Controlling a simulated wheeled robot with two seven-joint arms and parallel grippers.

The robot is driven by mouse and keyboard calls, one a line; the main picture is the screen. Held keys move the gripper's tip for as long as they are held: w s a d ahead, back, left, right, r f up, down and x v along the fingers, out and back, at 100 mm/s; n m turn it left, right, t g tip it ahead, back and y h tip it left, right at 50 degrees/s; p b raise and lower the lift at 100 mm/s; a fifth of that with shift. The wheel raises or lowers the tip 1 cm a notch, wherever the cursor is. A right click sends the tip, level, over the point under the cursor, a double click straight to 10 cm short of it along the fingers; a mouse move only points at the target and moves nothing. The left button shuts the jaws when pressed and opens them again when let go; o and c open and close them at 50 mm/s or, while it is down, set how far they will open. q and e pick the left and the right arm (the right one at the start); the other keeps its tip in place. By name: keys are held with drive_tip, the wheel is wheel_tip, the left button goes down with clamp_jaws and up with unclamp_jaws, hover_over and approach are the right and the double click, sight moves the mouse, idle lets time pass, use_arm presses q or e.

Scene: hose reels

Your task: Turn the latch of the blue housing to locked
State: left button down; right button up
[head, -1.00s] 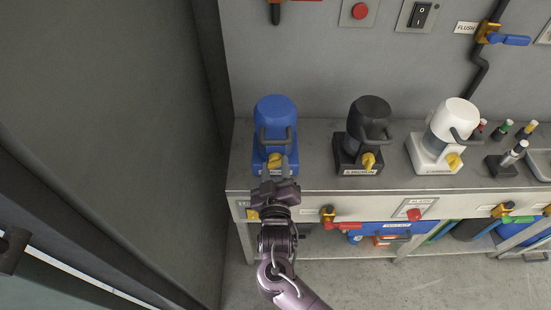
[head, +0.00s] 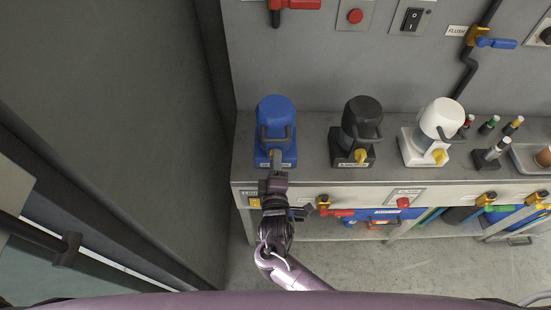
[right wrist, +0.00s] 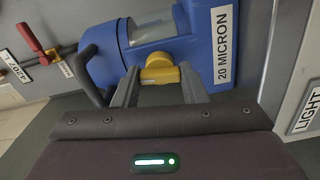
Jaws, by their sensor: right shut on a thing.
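The blue housing (head: 275,112), with a dark handle, stands at the left end of the grey bench. In the right wrist view the housing (right wrist: 185,40) appears turned on its side, with a "20 MICRON" label. Its yellow latch (right wrist: 158,70) lies between the two grey fingers of my right gripper (right wrist: 160,88), which is shut on it. In the head view the right gripper (head: 276,162) is at the housing's front and hides most of the latch. I cannot read a locked mark. My left gripper is not in view.
A black housing (head: 362,122) and a white housing (head: 440,118), each with a yellow latch, stand to the right. Red-handled valves and a red button (head: 403,203) are on the bench front below. A grey wall closes off the left side.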

drive_tip(key=shift+n+p, duration=0.35)
drive_tip(key=shift+n, duration=0.45)
drive_tip(key=o, duration=1)
drive_tip(key=s, duration=0.7)
drive_tip(key=shift+s+b, duration=0.35)
drive_tip(key=shift+s, duration=0.05)
